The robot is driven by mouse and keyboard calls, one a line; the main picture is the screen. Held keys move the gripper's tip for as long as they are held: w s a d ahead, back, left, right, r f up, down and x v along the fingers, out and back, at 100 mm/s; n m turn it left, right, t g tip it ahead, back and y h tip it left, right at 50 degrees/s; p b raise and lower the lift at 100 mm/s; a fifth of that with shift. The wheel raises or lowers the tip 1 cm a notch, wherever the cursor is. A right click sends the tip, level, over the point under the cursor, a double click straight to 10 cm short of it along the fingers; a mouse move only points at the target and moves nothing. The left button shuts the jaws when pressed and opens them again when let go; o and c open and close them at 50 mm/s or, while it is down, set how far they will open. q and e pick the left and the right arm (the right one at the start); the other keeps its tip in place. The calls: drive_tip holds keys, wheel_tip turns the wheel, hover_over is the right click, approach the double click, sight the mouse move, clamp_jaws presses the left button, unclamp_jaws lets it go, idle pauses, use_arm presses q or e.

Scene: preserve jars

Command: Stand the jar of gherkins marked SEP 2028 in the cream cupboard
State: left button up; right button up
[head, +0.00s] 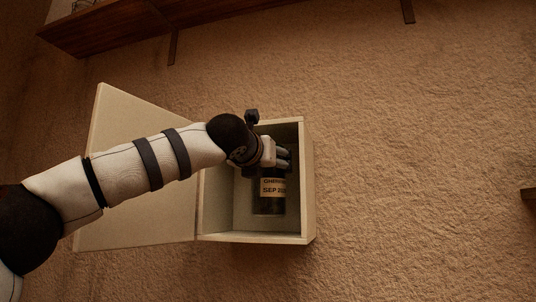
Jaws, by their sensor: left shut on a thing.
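The cream cupboard (308,190) stands on the carpet with its door (130,205) swung open to the left. A dark jar (268,207) is inside the cupboard's opening. Its label reads "GHERKINS" in part and "SEP 20", with the last digits cut off or too small to read. My left gripper (282,158) reaches into the cupboard and is shut on the jar's upper end. The wrist and fingers hide that end. I cannot tell whether the jar touches the cupboard floor. My right gripper is not in view.
A dark wooden piece of furniture (130,30) with thin legs runs along the top left. Another dark wooden edge (528,194) shows at the far right. The carpet (420,160) right of the cupboard is clear.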

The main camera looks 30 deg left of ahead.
sight(269, 178)
use_arm(q)
wheel_tip(269, 178, down, 2)
drive_tip(key=shift+f, duration=0.25)
drive_tip(key=shift+w+f, duration=0.15)
drive_tip(key=shift+f, duration=0.2)
drive_tip(key=o, duration=2)
drive_tip(key=shift+f, duration=0.3)
drive_tip(key=shift+c, duration=0.2)
drive_tip(key=shift+s+r, duration=0.15)
drive_tip(key=shift+s, duration=0.05)
drive_tip(key=v, duration=1.1)
drive_tip(key=shift+s, duration=0.25)
